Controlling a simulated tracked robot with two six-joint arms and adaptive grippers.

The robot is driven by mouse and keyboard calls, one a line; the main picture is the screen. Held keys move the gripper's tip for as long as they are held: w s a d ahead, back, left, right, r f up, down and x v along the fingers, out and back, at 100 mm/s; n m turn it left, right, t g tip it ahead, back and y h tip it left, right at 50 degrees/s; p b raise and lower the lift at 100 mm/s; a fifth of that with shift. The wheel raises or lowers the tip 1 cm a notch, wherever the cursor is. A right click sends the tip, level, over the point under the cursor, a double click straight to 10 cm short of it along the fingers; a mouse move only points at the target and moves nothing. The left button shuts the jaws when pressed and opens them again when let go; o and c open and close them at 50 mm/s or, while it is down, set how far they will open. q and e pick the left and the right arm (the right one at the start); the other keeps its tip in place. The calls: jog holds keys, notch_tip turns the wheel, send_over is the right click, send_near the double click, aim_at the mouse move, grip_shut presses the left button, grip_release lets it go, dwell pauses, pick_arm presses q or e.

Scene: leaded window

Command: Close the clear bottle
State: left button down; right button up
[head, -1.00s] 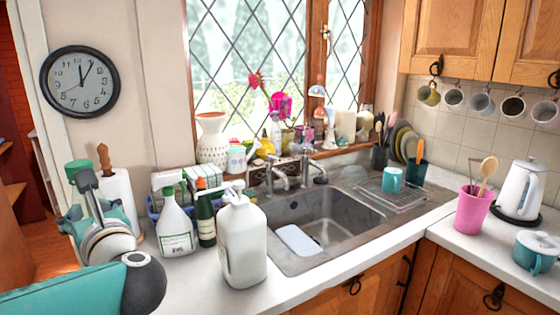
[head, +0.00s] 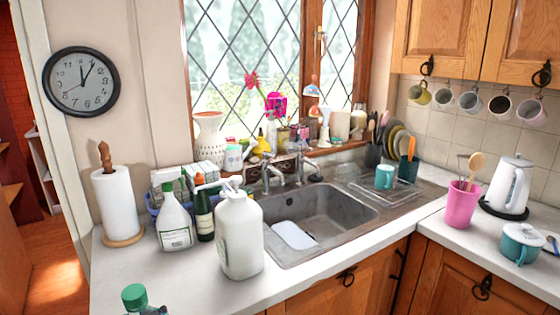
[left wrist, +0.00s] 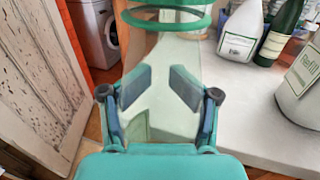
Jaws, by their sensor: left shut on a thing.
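The clear bottle shows only in part at the bottom left of the head view (head: 150,311), with a green cap (head: 134,297) at its top. I cannot tell how tightly the cap sits. In the left wrist view the see-through bottle (left wrist: 165,55) rises between the fingers, with green bands (left wrist: 165,22) around it near the top edge. My left gripper (left wrist: 157,85) is shut on the bottle, one finger on each side. My right gripper is in neither view.
A large white jug (head: 240,235), a white spray bottle (head: 173,220) and a dark green bottle (head: 204,215) stand left of the sink (head: 335,212). A paper towel roll (head: 115,203) stands at the left. The counter's front left part (head: 185,270) is clear.

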pick_arm(q)
jog(key=s+d+f, duration=0.1)
jog(key=d+f, duration=0.2)
jog(key=f, duration=0.6)
jog(key=s+d+f, duration=0.1)
jog(key=d+f, duration=0.2)
jog(key=f, duration=0.7)
jog(key=shift+s+d+f+n+g+y, duration=0.15)
jog(key=shift+s+f+n+g+y, duration=0.15)
jog(key=shift+s+g, duration=0.1)
jog(key=w+d+r+m+t+h, duration=0.2)
jog(key=d+m+t+h, duration=0.4)
jog(key=d+m+h, duration=0.2)
jog(key=shift+d+t+h, duration=0.3)
jog(key=shift+d+h, duration=0.4)
jog(key=shift+h, duration=0.5)
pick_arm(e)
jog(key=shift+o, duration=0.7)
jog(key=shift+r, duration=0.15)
